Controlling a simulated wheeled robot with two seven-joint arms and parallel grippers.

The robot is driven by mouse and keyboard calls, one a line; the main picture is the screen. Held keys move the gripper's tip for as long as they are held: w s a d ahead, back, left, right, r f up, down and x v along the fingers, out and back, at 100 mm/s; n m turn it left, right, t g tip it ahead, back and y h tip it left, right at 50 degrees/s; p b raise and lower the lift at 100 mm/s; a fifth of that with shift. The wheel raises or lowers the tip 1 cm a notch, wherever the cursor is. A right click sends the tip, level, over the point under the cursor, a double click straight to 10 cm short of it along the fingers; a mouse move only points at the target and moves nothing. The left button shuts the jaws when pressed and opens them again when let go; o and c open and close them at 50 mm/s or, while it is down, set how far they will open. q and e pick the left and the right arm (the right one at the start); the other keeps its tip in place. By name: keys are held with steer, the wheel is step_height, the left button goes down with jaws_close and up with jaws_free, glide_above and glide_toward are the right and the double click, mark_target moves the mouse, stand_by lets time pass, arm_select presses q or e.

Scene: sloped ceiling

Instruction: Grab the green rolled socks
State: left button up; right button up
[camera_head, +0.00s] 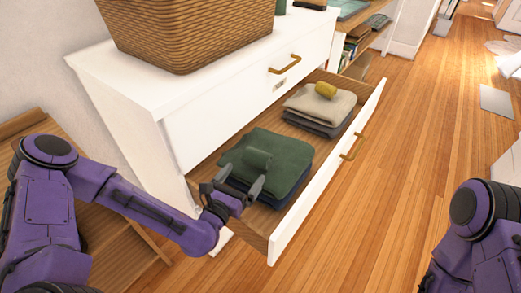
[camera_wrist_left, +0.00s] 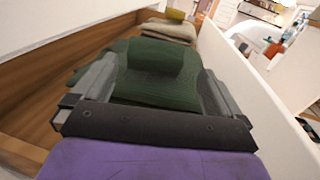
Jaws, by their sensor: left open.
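The green rolled socks (camera_head: 257,158) lie on top of a folded dark green garment (camera_head: 290,150) in the open drawer. The socks also show in the left wrist view (camera_wrist_left: 155,57), ahead of the fingers. My left gripper (camera_head: 240,175) is open, with its fingers on either side of the near part of the socks. I cannot tell whether the fingers touch them. In the left wrist view the gripper (camera_wrist_left: 155,85) holds nothing. Only part of my right arm shows at the right edge; its gripper is out of view.
The drawer front (camera_head: 325,180) stands to the right and the white dresser (camera_head: 180,100) behind. A yellow roll (camera_head: 326,90) lies on a beige folded stack (camera_head: 318,104) farther back in the drawer. A wicker basket (camera_head: 185,30) stands on the dresser.

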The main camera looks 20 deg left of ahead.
mark_target(253, 159)
arm_select(q)
steer(key=w, duration=0.3)
steer(key=w+d, duration=0.1)
steer(key=w, duration=0.6)
steer(key=shift+d, duration=0.15)
steer(key=c, duration=0.7)
